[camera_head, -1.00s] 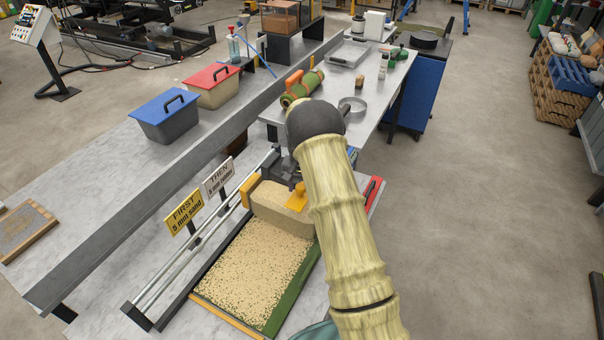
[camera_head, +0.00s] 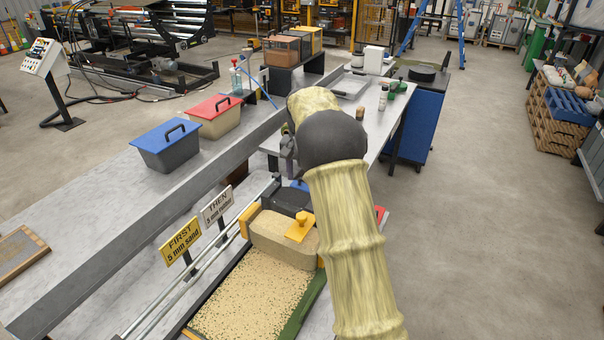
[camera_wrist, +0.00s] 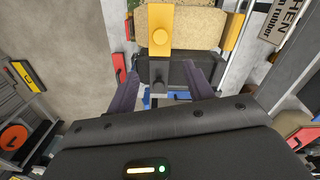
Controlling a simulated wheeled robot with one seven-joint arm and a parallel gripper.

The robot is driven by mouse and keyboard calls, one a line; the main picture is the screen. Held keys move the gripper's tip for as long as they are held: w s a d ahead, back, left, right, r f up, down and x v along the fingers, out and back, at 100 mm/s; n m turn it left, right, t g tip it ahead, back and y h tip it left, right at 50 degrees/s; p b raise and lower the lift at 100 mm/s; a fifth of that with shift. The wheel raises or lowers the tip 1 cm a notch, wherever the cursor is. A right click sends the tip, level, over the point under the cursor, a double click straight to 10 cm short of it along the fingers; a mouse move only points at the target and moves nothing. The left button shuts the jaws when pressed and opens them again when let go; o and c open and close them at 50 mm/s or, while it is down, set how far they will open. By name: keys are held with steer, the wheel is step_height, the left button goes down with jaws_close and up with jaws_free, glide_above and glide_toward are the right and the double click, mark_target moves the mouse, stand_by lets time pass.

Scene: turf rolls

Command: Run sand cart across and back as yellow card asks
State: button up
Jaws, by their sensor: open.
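The sand cart (camera_head: 282,240) is a tan, sand-filled box with a yellow handle (camera_head: 300,227) on top. It stands at the far end of the turf tray, beside the rails (camera_head: 215,262). Speckled sand (camera_head: 250,295) covers the turf in front of it. The yellow card (camera_head: 181,241) reads "FIRST 5 mm sand"; the white card (camera_head: 217,206) behind it says "THEN", with rubber. My gripper is open and empty in the wrist view (camera_wrist: 162,72). The yellow handle (camera_wrist: 160,27) shows beyond its fingertips, apart from them. In the head view my arm mostly hides the gripper.
A dark cart (camera_head: 287,200) stands just behind the sand cart. A blue-lidded bin (camera_head: 165,145) and a red-lidded bin (camera_head: 215,117) sit on the long bench at left. A second table with small items lies behind my arm.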

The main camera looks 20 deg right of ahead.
mark_target(302, 215)
steer(key=shift+r, duration=0.25)
steer(key=shift+w, duration=0.1)
steer(key=m+p, duration=0.1)
steer(key=m, duration=0.2)
steer(key=m+p, duration=0.1)
steer(key=m, duration=0.2)
steer(key=shift+s+a+f+p, duration=0.15)
steer(key=shift+s+p, duration=0.05)
steer(key=shift+p, duration=0.15)
steer(key=shift+a, duration=0.1)
step_height(302, 215, down, 17)
steer(key=p, duration=0.4)
steer(key=shift+f+p, duration=0.2)
steer(key=shift+p, duration=0.15)
